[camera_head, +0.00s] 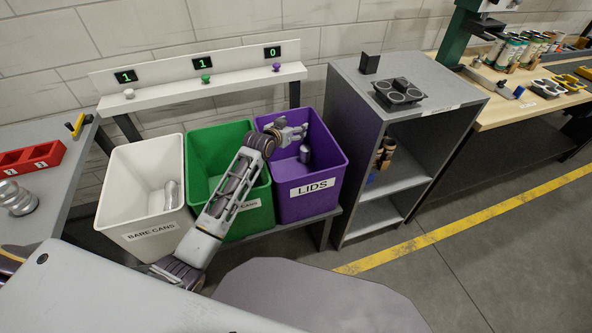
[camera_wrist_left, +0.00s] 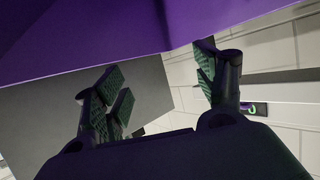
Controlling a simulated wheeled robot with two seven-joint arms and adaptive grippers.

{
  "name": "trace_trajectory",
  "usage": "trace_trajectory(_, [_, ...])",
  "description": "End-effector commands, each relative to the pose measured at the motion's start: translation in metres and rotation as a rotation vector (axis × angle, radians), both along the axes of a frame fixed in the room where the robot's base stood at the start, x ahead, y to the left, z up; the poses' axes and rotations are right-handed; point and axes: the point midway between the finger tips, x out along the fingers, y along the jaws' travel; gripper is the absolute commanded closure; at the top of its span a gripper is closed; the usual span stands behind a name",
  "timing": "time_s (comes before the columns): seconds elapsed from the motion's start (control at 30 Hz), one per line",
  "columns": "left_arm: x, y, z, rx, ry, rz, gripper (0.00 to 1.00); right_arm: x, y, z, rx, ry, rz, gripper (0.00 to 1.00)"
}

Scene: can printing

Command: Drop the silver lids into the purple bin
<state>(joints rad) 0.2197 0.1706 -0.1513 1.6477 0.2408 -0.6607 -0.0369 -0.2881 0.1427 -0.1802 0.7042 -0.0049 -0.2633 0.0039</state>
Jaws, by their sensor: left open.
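The purple bin (camera_head: 316,204), labelled LIDS, stands at the right end of the row of bins. My left arm reaches across the green bin, and my left gripper (camera_head: 292,131) is inside the purple bin's mouth, near its back left. A small silver piece (camera_head: 305,154) shows inside the purple bin just below the gripper, apart from the fingers; I cannot tell whether it rests or falls. In the left wrist view the gripper (camera_wrist_left: 160,90) is open with nothing between its fingers, and the purple bin's wall (camera_wrist_left: 90,30) fills the top. My right gripper is not in view.
A white bin (camera_head: 125,215) and a green bin (camera_head: 260,205) stand left of the purple one. Counters above read 1, 1 and 0. A grey shelf unit (camera_head: 440,78) at the right carries a black holder (camera_head: 399,93). Silver cans (camera_head: 17,198) and a red holder (camera_head: 30,158) are at left.

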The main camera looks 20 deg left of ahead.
Motion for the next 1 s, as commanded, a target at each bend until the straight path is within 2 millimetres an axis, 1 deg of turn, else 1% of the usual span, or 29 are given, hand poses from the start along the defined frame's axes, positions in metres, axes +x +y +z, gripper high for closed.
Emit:
trace_trajectory(0.27, [-0.014,0.003,0.006,0.0,-0.001,0.0,0.3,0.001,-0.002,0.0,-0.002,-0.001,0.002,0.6])
trace_trajectory(1.0, [-0.077,0.015,0.033,0.0,-0.001,0.0,0.3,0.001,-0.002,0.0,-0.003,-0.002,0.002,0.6])
